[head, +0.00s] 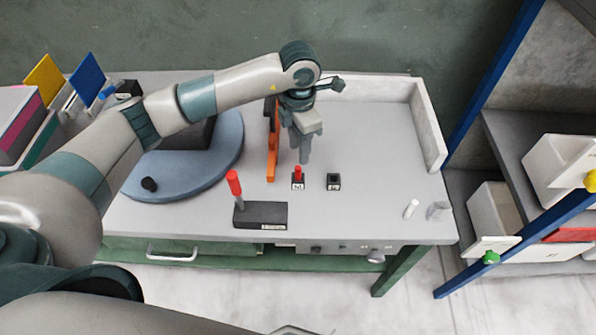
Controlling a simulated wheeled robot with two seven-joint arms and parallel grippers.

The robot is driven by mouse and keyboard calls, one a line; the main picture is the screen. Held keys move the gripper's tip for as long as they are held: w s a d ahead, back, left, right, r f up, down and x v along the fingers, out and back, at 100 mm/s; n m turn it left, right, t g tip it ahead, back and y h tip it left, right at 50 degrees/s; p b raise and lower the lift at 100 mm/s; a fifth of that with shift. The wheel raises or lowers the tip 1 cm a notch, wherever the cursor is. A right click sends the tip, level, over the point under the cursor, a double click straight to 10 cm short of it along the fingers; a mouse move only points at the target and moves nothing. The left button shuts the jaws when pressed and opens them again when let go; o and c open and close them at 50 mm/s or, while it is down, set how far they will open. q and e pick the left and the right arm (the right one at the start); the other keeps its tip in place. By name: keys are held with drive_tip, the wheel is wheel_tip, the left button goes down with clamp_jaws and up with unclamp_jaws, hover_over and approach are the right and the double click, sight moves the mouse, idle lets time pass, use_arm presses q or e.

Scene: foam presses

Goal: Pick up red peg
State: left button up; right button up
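A small red peg (298,172) stands upright in a small black holder (298,184) with a white label, near the middle of the table. My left gripper (305,158) hangs just above and behind the peg, pointing down; it appears apart from the peg. Its fingers overlap in this view, so I cannot tell how far apart they are, and nothing shows held in it. A second black holder (334,182), seemingly empty, stands to the right. My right gripper is not in view.
A red-handled tool (234,184) stands upright at a dark block (268,214) near the front edge. An orange upright part (272,150) is close left of my gripper. A blue round base (190,178) lies left. The table's right side is mostly clear, with a white cylinder (411,208).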

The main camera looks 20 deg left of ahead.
sight(298, 168)
use_arm(q)
wheel_tip(298, 168, down, 4)
drive_tip(key=shift+r+p, duration=0.2)
drive_tip(key=shift+p, duration=0.45)
drive_tip(key=shift+f, duration=0.4)
drive_tip(key=shift+s+f+p, duration=0.15)
drive_tip(key=shift+f+p, duration=0.2)
drive_tip(key=shift+p, duration=0.2)
drive_tip(key=shift+s+f+p, duration=0.15)
drive_tip(key=shift+f+p, duration=0.65)
wheel_tip(298, 168, down, 2)
drive_tip(key=shift+a+p, duration=0.1)
drive_tip(key=shift+p, duration=0.3)
drive_tip(key=shift+f, duration=0.45)
